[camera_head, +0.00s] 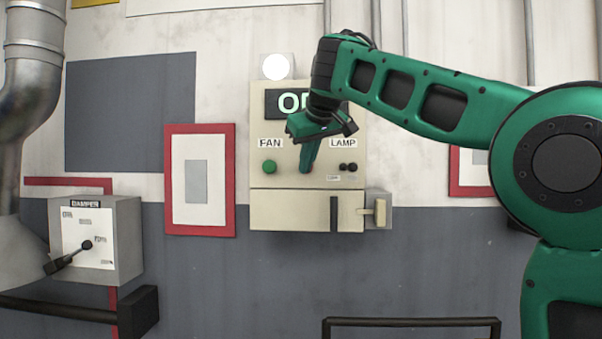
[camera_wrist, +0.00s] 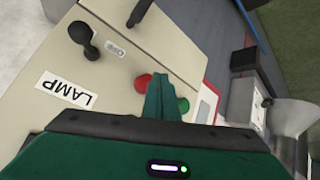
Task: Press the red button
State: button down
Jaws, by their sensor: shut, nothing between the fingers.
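The red button (camera_wrist: 143,82) shows in the wrist view on the beige panel, right beside the tip of my gripper (camera_wrist: 158,82) and partly covered by it. I cannot tell whether they touch. In the head view my gripper (camera_head: 306,168) is shut and empty, pointing down in front of the control panel (camera_head: 258,190), between the green button and the lamp switch. The red button is hidden behind it there.
The green button (camera_head: 269,167) sits left of my gripper under the FAN label. The black lamp switch (camera_head: 348,167) is to the right. A lever (camera_head: 380,211) sticks out at the lower right. A damper box (camera_head: 95,240) is at the far left.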

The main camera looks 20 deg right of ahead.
jog(key=shift+s, duration=0.1)
jog(key=s, duration=0.1)
jog(key=s+a, duration=0.1)
jog(key=s, duration=0.1)
jog(key=s+a, duration=0.1)
jog(key=shift+s, duration=0.3)
dwell(0.4)
dwell(0.5)
jog(key=s+d+f+m+g, duration=0.2)
jog(key=s+d+f, duration=0.35)
jog(key=f, duration=0.25)
jog(key=s+d+f+m+g+h, duration=0.1)
jog(key=s+d+f+g, duration=0.1)
jog(key=s+d+f, duration=0.55)
jog(key=s+d+f+m+g, duration=0.1)
jog(key=s+d+f+m, duration=0.3)
jog(key=f, duration=0.6)
jog(key=s+f+m+g+y, duration=0.1)
jog(key=s+f+g, duration=0.3)
jog(key=s+f, duration=1.5)
jog(key=shift+s+f+m+y, duration=0.25)
jog(key=shift+s+m+y, duration=0.15)
jog(key=shift+s+m, duration=0.5)
